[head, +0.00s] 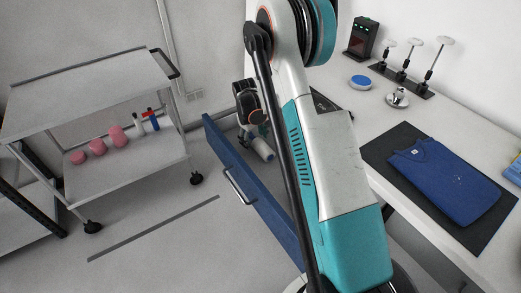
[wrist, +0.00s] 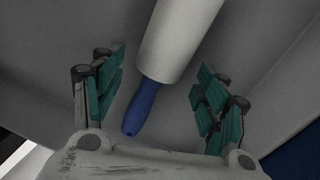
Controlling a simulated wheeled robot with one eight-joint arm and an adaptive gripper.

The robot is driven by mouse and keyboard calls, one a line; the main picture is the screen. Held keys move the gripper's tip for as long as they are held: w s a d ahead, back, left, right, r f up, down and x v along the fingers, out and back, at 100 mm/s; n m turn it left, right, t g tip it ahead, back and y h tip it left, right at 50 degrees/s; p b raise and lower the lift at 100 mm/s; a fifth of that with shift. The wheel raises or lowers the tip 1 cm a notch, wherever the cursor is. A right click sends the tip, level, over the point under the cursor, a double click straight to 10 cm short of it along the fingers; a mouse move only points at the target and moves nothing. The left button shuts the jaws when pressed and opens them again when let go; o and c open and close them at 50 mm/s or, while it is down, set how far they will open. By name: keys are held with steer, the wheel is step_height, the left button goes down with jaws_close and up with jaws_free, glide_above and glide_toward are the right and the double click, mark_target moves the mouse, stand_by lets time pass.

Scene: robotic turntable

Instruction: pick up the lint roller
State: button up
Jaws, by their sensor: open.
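The lint roller has a white roll (wrist: 180,40) and a blue handle (wrist: 142,108). In the wrist view it lies slantwise in a grey drawer, with the handle towards my gripper's palm. My gripper (wrist: 158,88) is open, with its teal-padded fingers on either side of the roller and a gap on both sides. In the head view the white roll (head: 262,149) shows inside the open drawer, beside my arm. My arm hides much of the drawer there, and my fingers are hard to make out.
The blue drawer front (head: 262,195) with its handle stands out below the white counter (head: 480,130). A folded blue shirt (head: 440,180) lies on a dark mat (head: 385,152). A grey cart (head: 85,90) with pink items stands at the left. Open floor lies between cart and drawer.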

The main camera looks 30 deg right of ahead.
steer(key=shift+f, duration=0.4)
steer(key=c, duration=1.3)
steer(key=shift+o, duration=0.2)
steer(key=shift+r, duration=0.15)
step_height(320, 180, up, 20)
steer(key=p, duration=0.6)
